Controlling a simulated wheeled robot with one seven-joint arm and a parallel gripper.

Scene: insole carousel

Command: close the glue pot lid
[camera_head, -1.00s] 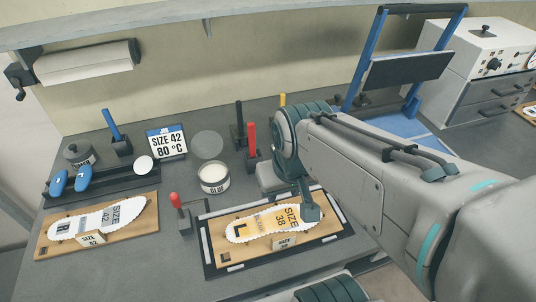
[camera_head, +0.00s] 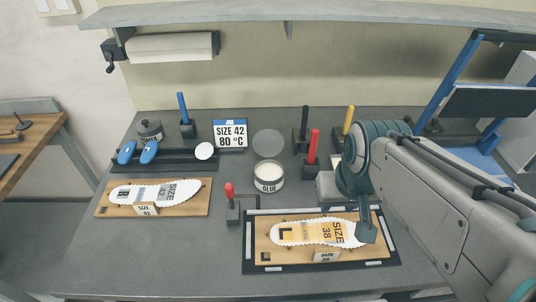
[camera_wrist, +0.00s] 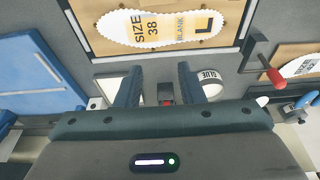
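The glue pot (camera_head: 268,185) is a white round pot labelled GLUE, standing on the bench left of my arm. A grey round disc (camera_head: 268,143), which looks like its lid, shows upright just behind the pot, so the pot looks open. In the wrist view the pot (camera_wrist: 211,83) is partly hidden behind a finger. My gripper (camera_wrist: 158,76) has its two fingers apart with nothing between them. In the head view my gripper (camera_head: 365,230) is above the right end of the SIZE 38 board, right of and nearer than the pot.
The SIZE 38 insole (camera_head: 315,232) lies on a framed board in front of the pot. A red-handled clamp (camera_head: 231,200) stands at that board's left corner. Red (camera_head: 312,150), black and yellow upright handles stand right of the pot. A SIZE 42 insole (camera_head: 155,192) lies at left.

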